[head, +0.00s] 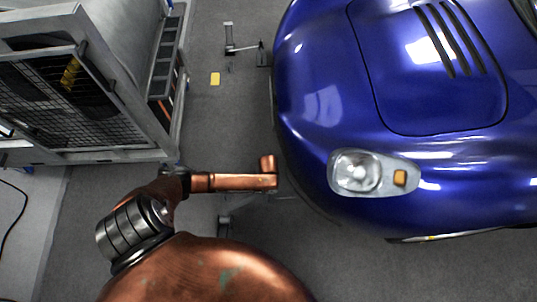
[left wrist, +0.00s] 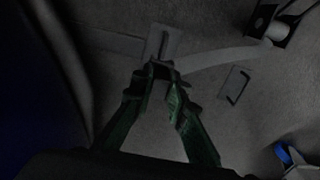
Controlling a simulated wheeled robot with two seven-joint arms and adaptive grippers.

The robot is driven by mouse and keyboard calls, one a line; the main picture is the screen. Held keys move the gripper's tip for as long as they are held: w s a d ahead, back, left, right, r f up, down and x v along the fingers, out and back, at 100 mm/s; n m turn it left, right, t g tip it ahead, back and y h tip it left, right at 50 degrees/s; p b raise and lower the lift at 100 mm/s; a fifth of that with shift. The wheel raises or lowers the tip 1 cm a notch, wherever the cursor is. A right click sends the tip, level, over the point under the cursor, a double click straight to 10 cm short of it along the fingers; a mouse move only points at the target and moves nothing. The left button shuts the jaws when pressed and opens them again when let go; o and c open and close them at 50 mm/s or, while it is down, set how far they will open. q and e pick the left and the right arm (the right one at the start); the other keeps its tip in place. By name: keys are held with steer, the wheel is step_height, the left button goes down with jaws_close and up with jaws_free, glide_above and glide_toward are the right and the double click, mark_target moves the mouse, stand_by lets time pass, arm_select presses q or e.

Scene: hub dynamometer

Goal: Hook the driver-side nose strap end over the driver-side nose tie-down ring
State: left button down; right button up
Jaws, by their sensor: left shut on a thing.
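In the left wrist view my left gripper (left wrist: 162,68), with green fingers, is shut at the end of a grey strap (left wrist: 222,56). The strap runs right from the fingertips toward a pale round fitting (left wrist: 275,30). A flat grey plate with a dark slot or bar (left wrist: 163,42) lies just beyond the fingertips. It looks like a floor tie-down, but the ring itself is too dark to make out. I cannot tell whether the strap end touches it. In the head view my copper arm reaches to the car's nose and its gripper is hidden. My right gripper is not seen.
The blue car (head: 320,100) stands close on the right of my arm. A grey caged cabinet (head: 85,100) stands on the left. Grey floor lies between them, with a yellow tag (head: 215,79) and a metal stand (head: 232,42). Another slotted plate (left wrist: 235,86) is right of my fingers.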

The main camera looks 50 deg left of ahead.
arm_select(q)
steer(key=shift+f, duration=0.25)
steer(key=shift+f, duration=0.45)
steer(key=shift+f+b, duration=0.1)
steer(key=shift+b, duration=0.2)
steer(key=shift+f, duration=0.15)
steer(key=shift+f+b, duration=0.3)
steer(key=shift+f, duration=0.4)
steer(key=c, duration=1.8)
jaws_free()
